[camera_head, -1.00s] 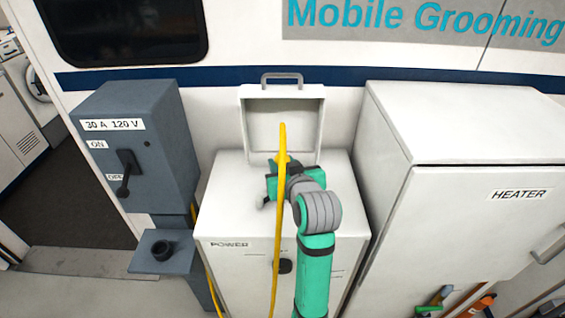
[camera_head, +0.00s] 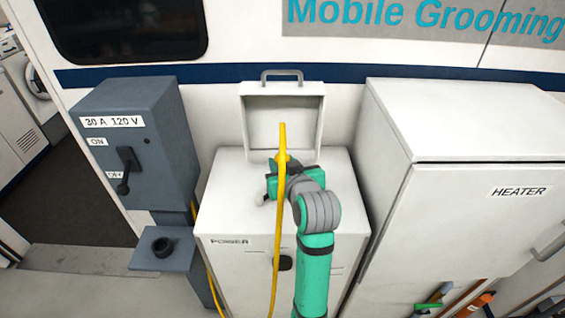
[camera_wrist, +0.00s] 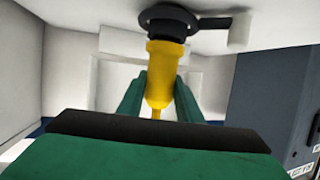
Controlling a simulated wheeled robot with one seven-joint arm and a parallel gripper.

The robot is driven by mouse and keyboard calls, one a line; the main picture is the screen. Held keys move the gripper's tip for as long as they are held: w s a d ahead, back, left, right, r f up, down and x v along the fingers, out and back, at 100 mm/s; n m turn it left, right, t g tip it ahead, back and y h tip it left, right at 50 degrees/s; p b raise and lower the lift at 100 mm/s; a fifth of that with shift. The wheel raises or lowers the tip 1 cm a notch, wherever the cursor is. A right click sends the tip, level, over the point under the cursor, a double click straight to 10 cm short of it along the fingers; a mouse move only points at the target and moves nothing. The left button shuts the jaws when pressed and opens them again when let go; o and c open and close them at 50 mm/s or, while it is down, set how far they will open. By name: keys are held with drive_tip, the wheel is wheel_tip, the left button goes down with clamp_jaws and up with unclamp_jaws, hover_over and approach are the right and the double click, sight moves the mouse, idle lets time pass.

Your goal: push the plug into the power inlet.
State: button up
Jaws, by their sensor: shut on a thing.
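The yellow plug (camera_wrist: 163,75) is between the green fingers of my gripper (camera_wrist: 160,98) in the wrist view. Its front end meets the round black power inlet (camera_wrist: 166,20); I cannot tell how deep it sits. A dark arm with a pale end (camera_wrist: 241,32) extends from beside the inlet. In the head view, my gripper (camera_head: 284,180) is over the top of the white POWER cabinet (camera_head: 222,222), shut on the plug (camera_head: 281,160). The yellow cable (camera_head: 277,235) hangs down the cabinet front. The inlet is hidden there.
The cabinet's lid (camera_head: 283,122) stands open behind my gripper. A grey switch box (camera_head: 150,110) with a lever and a small shelf with a black socket (camera_head: 161,248) are at left. The white HEATER cabinet (camera_head: 440,200) stands close at right.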

drive_tip(key=shift+f, duration=0.4)
drive_tip(key=o, duration=1.3)
